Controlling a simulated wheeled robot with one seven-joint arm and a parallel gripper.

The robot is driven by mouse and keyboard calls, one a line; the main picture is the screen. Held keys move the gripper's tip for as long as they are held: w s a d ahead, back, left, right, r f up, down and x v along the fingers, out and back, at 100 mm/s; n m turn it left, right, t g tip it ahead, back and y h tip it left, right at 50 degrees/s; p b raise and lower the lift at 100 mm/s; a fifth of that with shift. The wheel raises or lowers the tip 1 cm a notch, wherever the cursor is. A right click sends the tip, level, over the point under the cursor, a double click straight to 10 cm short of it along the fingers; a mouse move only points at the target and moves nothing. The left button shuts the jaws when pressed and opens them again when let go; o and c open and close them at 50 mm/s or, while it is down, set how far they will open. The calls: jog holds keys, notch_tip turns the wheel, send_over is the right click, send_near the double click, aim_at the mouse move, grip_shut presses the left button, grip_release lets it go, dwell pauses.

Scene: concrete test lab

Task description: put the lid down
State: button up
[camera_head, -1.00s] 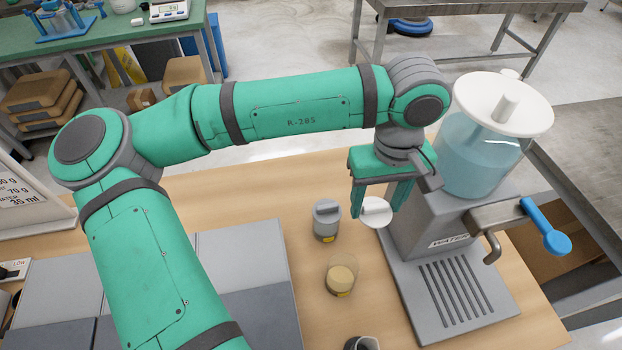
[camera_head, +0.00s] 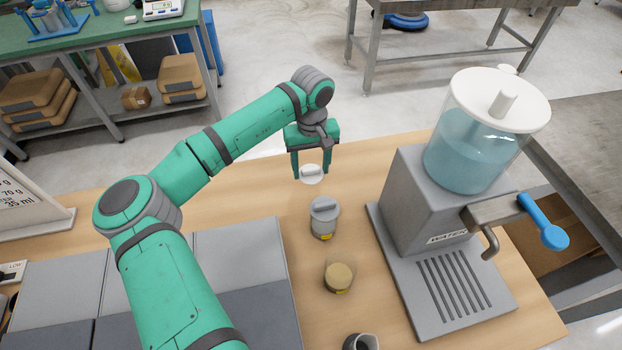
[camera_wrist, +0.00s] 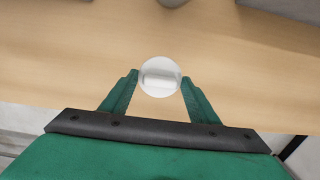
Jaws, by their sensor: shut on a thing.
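A small round white lid (camera_head: 311,174) with a raised bar handle is between the fingers of my gripper (camera_head: 311,170). The wrist view also shows the lid (camera_wrist: 160,77) at the fingertips of my gripper (camera_wrist: 159,80), which is shut on its handle. The lid is by the far edge of the wooden table (camera_head: 255,185). I cannot tell whether its underside touches the wood. A jar with a grey lid (camera_head: 324,218) stands just in front of it, and an open-looking jar with tan contents (camera_head: 338,277) stands nearer.
A water dispenser (camera_head: 425,200) with a clear tank and blue tap handle stands to the right. A dark cup (camera_head: 361,343) is at the front edge of the picture. Grey panels (camera_head: 240,265) lie at left. Bare wood surrounds the lid.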

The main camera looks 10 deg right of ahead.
aim_at(311, 173)
jog(key=shift+f, duration=2.5)
jog(key=shift+f, duration=0.1)
jog(key=o, duration=1)
notch_tip(311, 173, up, 12)
jog(key=shift+r, duration=0.15)
